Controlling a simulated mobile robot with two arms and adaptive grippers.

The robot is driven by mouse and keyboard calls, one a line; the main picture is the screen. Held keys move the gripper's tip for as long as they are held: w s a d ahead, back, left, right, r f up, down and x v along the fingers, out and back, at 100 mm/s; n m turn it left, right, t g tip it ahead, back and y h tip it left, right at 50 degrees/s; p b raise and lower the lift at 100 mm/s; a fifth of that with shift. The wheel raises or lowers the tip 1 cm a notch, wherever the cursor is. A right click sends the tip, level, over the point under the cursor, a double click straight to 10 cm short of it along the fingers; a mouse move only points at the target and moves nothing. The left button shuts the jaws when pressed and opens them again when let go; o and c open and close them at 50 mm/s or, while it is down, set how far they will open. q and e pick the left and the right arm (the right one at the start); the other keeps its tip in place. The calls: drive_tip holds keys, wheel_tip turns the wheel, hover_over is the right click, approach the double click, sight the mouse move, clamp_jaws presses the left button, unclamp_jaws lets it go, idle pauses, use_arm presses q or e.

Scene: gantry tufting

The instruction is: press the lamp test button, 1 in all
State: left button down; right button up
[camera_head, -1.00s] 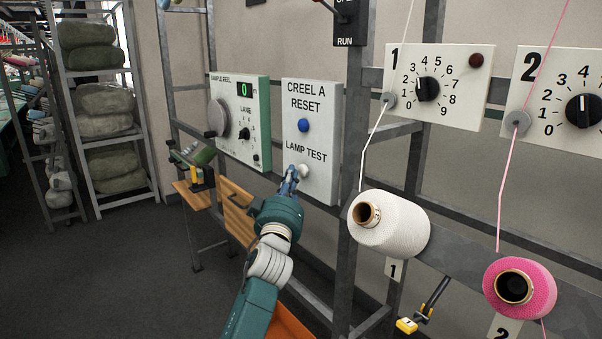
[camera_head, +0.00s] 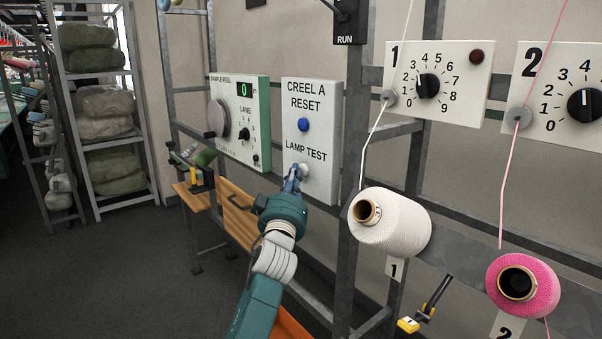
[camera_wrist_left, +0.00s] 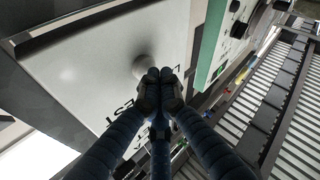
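The white lamp test button (camera_head: 305,170) sits below the words LAMP TEST on the white CREEL A RESET panel (camera_head: 322,180). In the left wrist view the button (camera_wrist_left: 143,66) is a pale round knob standing out from the panel. My left gripper (camera_head: 292,174) is at the button's left side in the head view. In the left wrist view its fingertips (camera_wrist_left: 159,76) are closed together with nothing between them, right beside the button and overlapping its edge. I cannot tell whether they touch it. My right gripper is not in view.
The blue reset button (camera_head: 303,125) is above on the same panel. The sample reel panel (camera_head: 232,146) is close on the left. A grey upright post (camera_head: 353,265), a white yarn cone (camera_head: 398,222) and a pink yarn cone (camera_head: 541,287) stand to the right.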

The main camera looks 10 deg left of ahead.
use_arm(q)
drive_tip(key=shift+w+d, duration=0.15)
idle(0.5)
drive_tip(key=shift+s+a+p, duration=0.45)
drive_tip(key=shift+s+a, duration=0.1)
drive_tip(key=shift+s, duration=0.15)
drive_tip(key=s+a+p, duration=0.1)
drive_tip(key=s, duration=0.1)
drive_tip(key=s+a+p, duration=0.2)
idle(0.3)
drive_tip(key=shift+f, duration=0.15)
idle(0.4)
